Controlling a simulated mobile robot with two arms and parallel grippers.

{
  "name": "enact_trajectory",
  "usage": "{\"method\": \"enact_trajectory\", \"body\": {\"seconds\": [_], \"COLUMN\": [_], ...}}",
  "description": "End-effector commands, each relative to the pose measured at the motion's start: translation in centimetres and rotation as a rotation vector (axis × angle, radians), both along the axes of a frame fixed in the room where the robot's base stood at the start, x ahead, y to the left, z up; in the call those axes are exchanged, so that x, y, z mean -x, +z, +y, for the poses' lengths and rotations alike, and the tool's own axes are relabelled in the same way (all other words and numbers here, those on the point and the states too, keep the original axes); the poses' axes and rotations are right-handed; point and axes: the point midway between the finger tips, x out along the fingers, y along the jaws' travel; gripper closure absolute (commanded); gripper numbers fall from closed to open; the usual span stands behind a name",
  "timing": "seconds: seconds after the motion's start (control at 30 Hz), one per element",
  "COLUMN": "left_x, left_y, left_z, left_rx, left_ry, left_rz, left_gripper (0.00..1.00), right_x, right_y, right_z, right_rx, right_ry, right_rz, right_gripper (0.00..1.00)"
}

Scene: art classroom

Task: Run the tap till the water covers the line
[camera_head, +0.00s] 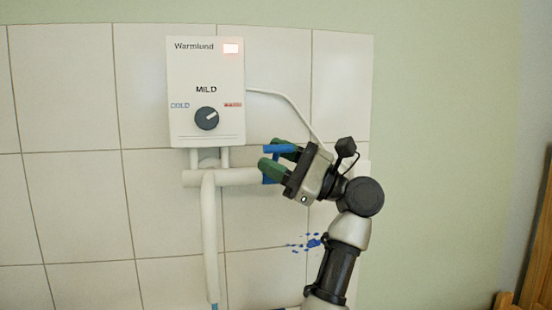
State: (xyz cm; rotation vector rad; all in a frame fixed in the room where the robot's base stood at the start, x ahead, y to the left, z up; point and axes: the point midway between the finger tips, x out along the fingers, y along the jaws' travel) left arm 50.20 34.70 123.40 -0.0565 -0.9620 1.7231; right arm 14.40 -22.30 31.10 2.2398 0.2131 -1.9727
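A white water heater (206,92) marked "Warmlund" and "MILD" hangs on the tiled wall. Its dial (206,118) sits between the cold and warm marks, and a small light (231,48) glows. A pale pipe with a long spout (209,235) runs below it. The blue tap handle (277,149) is at the pipe's right end. Something narrow and blue (214,306) shows under the spout at the bottom edge. No water line is visible.
A white cable (285,98) runs from the heater down behind my gripper. Blue paint spots (312,243) mark the tiles beside my arm. Wooden furniture (535,265) stands at the far right. The wall left of the spout is clear.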

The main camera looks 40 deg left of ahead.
Motion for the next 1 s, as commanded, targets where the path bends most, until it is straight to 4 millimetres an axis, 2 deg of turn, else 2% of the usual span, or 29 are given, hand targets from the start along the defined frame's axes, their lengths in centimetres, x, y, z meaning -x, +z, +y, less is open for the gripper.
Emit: {"method": "enact_trajectory", "body": {"seconds": [0.23,0.4,0.7,1.0], "left_x": [-0.6,-1.9,-3.9,-4.3], "left_y": [-0.6,-2.0,-4.1,-4.5], "left_z": [-1.1,-3.7,-8.0,-8.9], "left_rx": [0.001,0.002,0.002,0.000], "left_ry": [-0.004,-0.005,-0.001,0.000], "left_rz": [0.003,0.004,0.002,0.000], "left_gripper": [0.62,0.62,0.62,0.62], "right_x": [0.0,-1.6,-3.1,-3.4], "right_y": [-0.2,0.6,1.5,1.8], "right_z": [0.0,0.5,0.7,0.7], "right_rx": [0.001,-0.005,-0.005,-0.004], "right_ry": [0.000,-0.003,-0.005,-0.005], "right_rz": [0.006,-0.012,-0.021,-0.021], "right_gripper": [0.57,0.57,0.57,0.57]}}
